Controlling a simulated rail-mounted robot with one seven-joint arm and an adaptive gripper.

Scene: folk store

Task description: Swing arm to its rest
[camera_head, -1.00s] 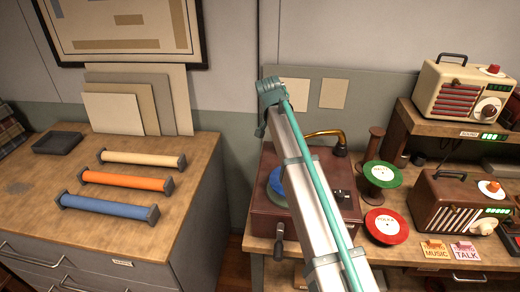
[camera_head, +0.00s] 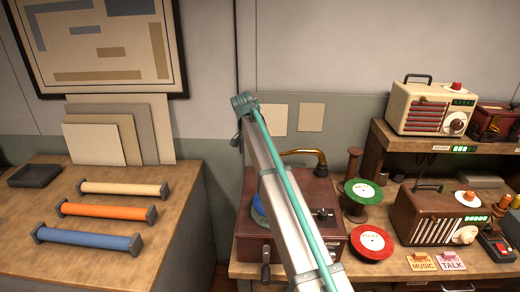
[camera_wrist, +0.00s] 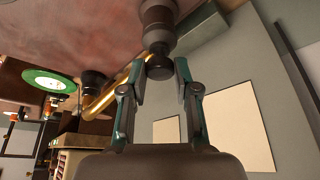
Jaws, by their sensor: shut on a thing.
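A record player in a reddish-brown case (camera_head: 333,237) stands on the right-hand counter, with a blue disc (camera_head: 258,213) partly showing on it. Its curved brass arm (camera_head: 305,153) shows along the back; its left end is hidden behind my own arm. In the wrist view the brass tube (camera_wrist: 112,97) runs up to a dark, knobbed head (camera_wrist: 158,68). My gripper (camera_wrist: 159,75) is shut on this head, one finger on each side. The gripper is hidden behind my arm in the head view. Whether the brass arm touches its rest cannot be seen.
A brown radio (camera_head: 440,218) and a cream radio (camera_head: 432,108) are farther right. Colored rolls (camera_head: 108,211) lie on the left cabinet. Wall cards (camera_head: 311,117) are close behind.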

